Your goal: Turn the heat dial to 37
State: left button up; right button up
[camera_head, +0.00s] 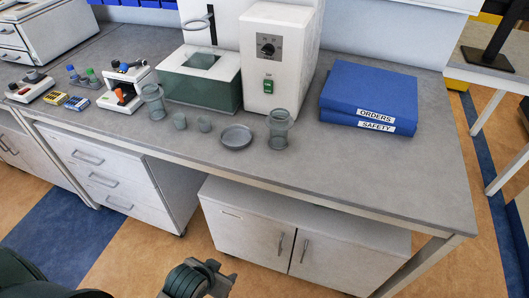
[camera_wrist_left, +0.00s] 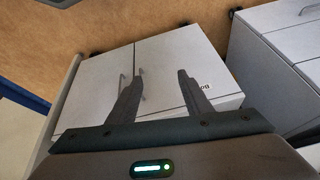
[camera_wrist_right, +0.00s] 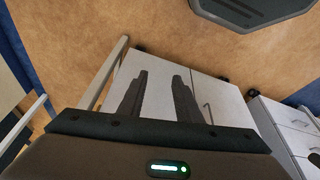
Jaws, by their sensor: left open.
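The heat dial (camera_head: 268,49) is a small dark round knob on a dark panel, on the front of the tall white unit (camera_head: 284,84) at the back of the bench. Its marks and setting are too small to read. A green switch (camera_head: 268,86) sits below it. My left gripper (camera_head: 197,280) is low at the bottom of the head view, in front of the bench and well away from the dial. Its fingers are apart and empty in the left wrist view (camera_wrist_left: 160,76). My right gripper (camera_wrist_right: 160,77) is open and empty, facing the cabinets; I cannot make it out in the head view.
A green-and-white bath (camera_head: 201,88) stands left of the unit; blue binders (camera_head: 368,95) lie to its right. Glass jars (camera_head: 279,128) (camera_head: 153,101) and a shallow dish (camera_head: 236,136) stand in front. The bench's right front (camera_head: 400,175) is clear.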

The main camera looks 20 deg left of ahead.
jog(key=s+d+f+g+p, duration=0.1)
jog(key=s+f, duration=0.3)
jog(key=f, duration=0.6)
jog(key=s+d+f+g+p, duration=0.1)
jog(key=s+f, duration=0.2)
jog(key=f, duration=0.7)
pick_arm(q)
jog(key=w+r+t, duration=0.4)
jog(key=w+r, duration=0.4)
jog(key=r, duration=0.6)
jog(key=w+a+r+m+t, duration=0.1)
jog(key=w+r+t, duration=0.3)
jog(key=w+r, duration=0.5)
jog(key=w+r+t, duration=0.4)
jog(key=w+r, duration=0.4)
jog(key=r, duration=1.3)
jog(key=shift+w+a+t, duration=0.15)
jog(key=shift+w+t, duration=0.15)
jog(key=shift+w, duration=0.05)
pick_arm(e)
jog(key=s+d+f+g, duration=0.1)
jog(key=s+d+f, duration=0.1)
jog(key=s+f, duration=1)
jog(key=s, duration=0.4)
jog(key=shift+d+f, duration=0.2)
jog(key=shift+f, duration=0.1)
pick_arm(q)
jog(key=shift+f, duration=0.1)
